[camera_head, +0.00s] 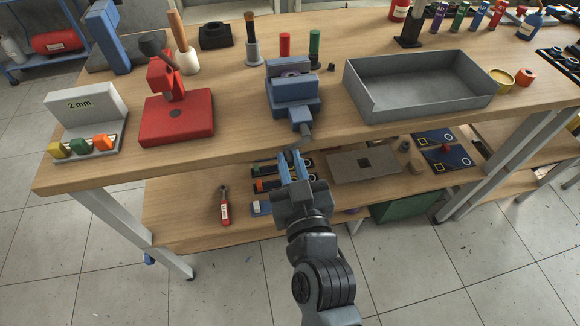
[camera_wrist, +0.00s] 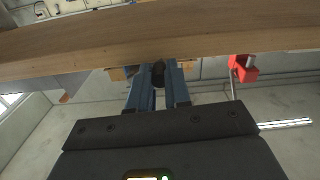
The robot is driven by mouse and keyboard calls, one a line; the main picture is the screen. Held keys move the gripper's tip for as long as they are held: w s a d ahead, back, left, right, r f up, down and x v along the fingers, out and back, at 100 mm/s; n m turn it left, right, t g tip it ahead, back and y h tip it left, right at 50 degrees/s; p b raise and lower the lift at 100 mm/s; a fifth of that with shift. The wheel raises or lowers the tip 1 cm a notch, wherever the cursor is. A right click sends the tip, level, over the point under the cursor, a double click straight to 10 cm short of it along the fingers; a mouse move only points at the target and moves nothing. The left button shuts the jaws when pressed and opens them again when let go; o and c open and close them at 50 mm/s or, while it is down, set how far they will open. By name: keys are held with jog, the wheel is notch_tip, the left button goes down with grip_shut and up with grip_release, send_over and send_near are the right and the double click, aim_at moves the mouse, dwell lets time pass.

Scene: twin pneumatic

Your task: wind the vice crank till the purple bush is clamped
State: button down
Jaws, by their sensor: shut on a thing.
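The blue vice (camera_head: 291,92) stands near the front edge of the wooden bench top. Its grey screw end (camera_head: 305,130) points towards me over the edge. My gripper (camera_head: 291,155) is just below and in front of that edge, with its blue fingers pointing at the bench. In the wrist view its fingers (camera_wrist: 158,70) are shut on a small dark piece (camera_wrist: 158,74), which looks like the crank's handle. The rest of the crank is mostly hidden.
The bench edge (camera_wrist: 160,45) runs close across the wrist view. A red press (camera_head: 176,118) stands left of the vice and a grey tray (camera_head: 420,90) right of it. The lower shelf (camera_head: 185,200) below my gripper holds a red-handled tool (camera_head: 225,208) and a grey plate (camera_head: 362,166).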

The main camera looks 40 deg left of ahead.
jog(key=shift+f+n, duration=0.1)
jog(key=shift+n, duration=0.2)
jog(key=c, duration=1.1)
grip_release()
jog(key=shift+s+d+f+b, duration=0.1)
jog(key=shift+s+d+b, duration=0.25)
jog(key=shift+d, duration=0.15)
jog(key=b+v, duration=0.1)
jog(key=v, duration=0.5)
jog(key=shift+s+d+b, duration=0.2)
jog(key=shift+d+b, duration=0.05)
jog(key=shift+b, duration=0.05)
